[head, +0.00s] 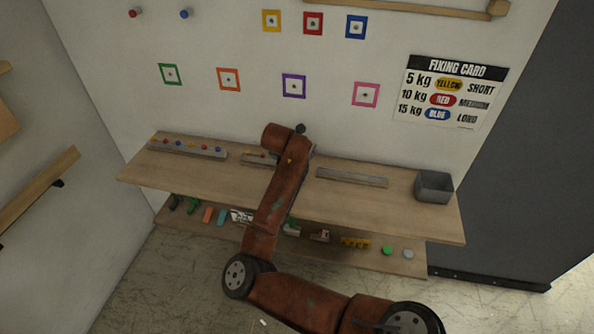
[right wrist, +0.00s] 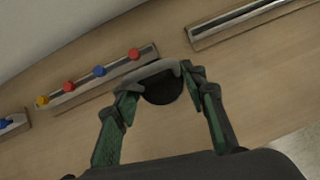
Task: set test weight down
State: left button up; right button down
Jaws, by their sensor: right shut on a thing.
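The test weight (right wrist: 162,90) is a dark round body with a grey curved handle (right wrist: 150,72) in the right wrist view. My right gripper (right wrist: 158,78) is shut on it, with a green-and-dark finger on each side. The weight shows over the wooden shelf; whether its underside touches the wood cannot be told. In the head view my rust-coloured right arm reaches up over the upper shelf (head: 400,211) and hides most of its own gripper and the weight. My left gripper is not in view.
A rail with coloured pegs (head: 188,147) stands at the shelf's left, a long grey rail (head: 352,177) right of my arm, and a grey bin (head: 434,186) at the right end. The lower shelf (head: 330,253) holds several small items. A fixing card (head: 450,92) hangs on the wall.

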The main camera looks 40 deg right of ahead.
jog(key=shift+w+d+f, duration=0.1)
jog(key=shift+d+f, duration=0.05)
jog(key=shift+f, duration=0.75)
jog(key=shift+w+d+f, duration=0.1)
jog(key=shift+d+f, duration=0.05)
jog(key=shift+f, duration=0.75)
jog(key=c, duration=1.2)
grip_release()
jog(key=shift+s+f, duration=0.1)
